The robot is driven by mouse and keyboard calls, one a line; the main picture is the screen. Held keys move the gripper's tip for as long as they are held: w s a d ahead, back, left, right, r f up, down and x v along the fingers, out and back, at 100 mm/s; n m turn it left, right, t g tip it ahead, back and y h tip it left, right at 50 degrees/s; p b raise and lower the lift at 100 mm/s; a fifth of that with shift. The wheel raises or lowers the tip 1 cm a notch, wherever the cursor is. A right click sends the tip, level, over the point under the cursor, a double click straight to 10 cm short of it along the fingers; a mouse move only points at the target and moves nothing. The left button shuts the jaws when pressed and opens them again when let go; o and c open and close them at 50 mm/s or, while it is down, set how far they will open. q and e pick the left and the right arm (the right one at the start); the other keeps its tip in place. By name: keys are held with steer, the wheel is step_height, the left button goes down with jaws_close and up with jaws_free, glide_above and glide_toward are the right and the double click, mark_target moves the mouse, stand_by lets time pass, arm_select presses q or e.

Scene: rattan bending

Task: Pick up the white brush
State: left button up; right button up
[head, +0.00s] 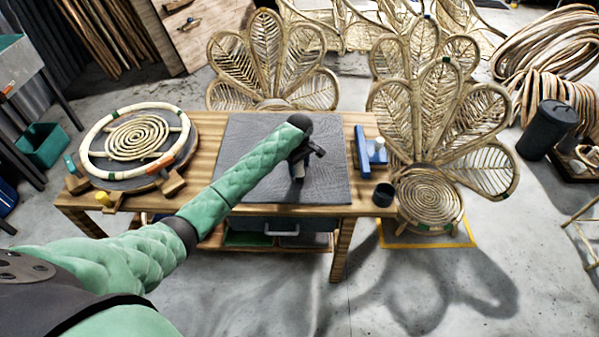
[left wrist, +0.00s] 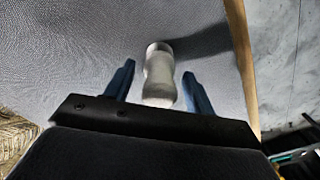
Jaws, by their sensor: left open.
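A pale, rounded object (left wrist: 160,75), which looks like the white brush, stands out from the grey mat in the left wrist view, between my fingers. My left gripper (left wrist: 160,85) is open, with one blue finger on each side of the object and a gap showing on both sides. In the head view my left gripper (head: 304,165) is over the grey mat (head: 245,165), with a small white part of the brush (head: 298,170) showing beneath it. The rest of the brush is hidden by my gripper. My right gripper is not in view.
The wooden table (head: 205,150) carries a round rattan ring form (head: 88,150) at left. A blue block tool (head: 362,150) and a dark cup (head: 383,195) stand at the right edge. Rattan peacock chairs (head: 430,205) stand behind and right.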

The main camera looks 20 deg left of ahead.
arm_select(q)
steer(key=c, duration=1.1)
